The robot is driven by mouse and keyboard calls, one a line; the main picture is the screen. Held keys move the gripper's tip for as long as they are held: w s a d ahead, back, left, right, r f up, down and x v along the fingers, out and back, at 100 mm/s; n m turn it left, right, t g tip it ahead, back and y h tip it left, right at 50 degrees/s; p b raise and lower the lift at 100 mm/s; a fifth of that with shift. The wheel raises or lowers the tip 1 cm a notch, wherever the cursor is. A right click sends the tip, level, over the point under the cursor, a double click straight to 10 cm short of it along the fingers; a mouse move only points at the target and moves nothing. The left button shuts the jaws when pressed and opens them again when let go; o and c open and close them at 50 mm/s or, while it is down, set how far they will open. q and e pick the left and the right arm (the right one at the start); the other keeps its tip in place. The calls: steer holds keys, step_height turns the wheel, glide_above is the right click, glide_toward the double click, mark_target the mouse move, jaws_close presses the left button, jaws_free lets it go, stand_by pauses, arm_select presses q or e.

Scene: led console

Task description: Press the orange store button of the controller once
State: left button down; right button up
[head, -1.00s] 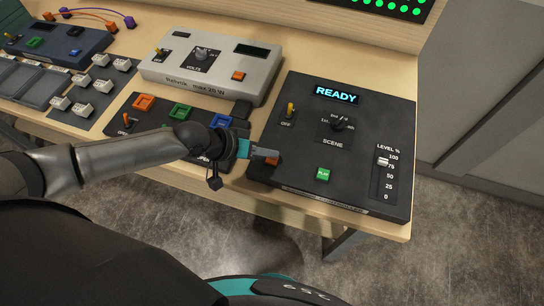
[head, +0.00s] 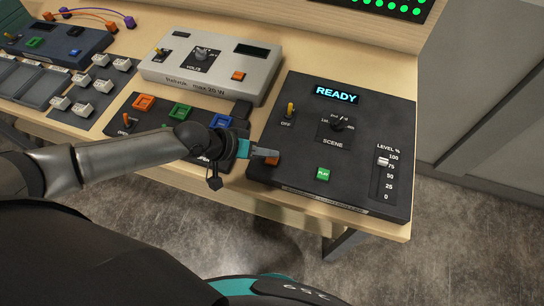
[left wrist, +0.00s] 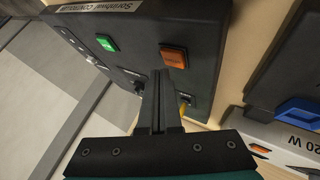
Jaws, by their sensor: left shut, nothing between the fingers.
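The dark controller (head: 355,183) lies at the right of the bench, its display (head: 337,94) reading READY. Its orange store button (head: 271,161) is at its front left, partly hidden by my left gripper in the head view. The left wrist view shows the orange button (left wrist: 174,57) unobstructed, just beyond and right of the fingertips. My left gripper (head: 277,153) is shut and empty, its fingers over the button's area; the left wrist view shows its closed fingers (left wrist: 160,76) too. I cannot tell whether they touch the panel. My right gripper is out of view.
A green play button (head: 323,174) is to the right of the orange one. The controller also has a toggle (head: 290,110), a scene knob (head: 338,124) and a level slider (head: 383,161). A grey power supply (head: 210,70) stands at the back left.

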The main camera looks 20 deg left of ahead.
mark_target(268, 162)
arm_select(q)
steer(key=shift+f, duration=0.4)
steer(key=shift+f+b, duration=0.45)
steer(key=shift+b, duration=0.1)
stand_by(0.4)
stand_by(0.3)
steer(key=shift+r+p, duration=0.85)
steer(key=shift+p, duration=0.1)
steer(key=shift+r, duration=0.1)
step_height(268, 162, up, 5)
steer(key=p, duration=0.5)
stand_by(0.4)
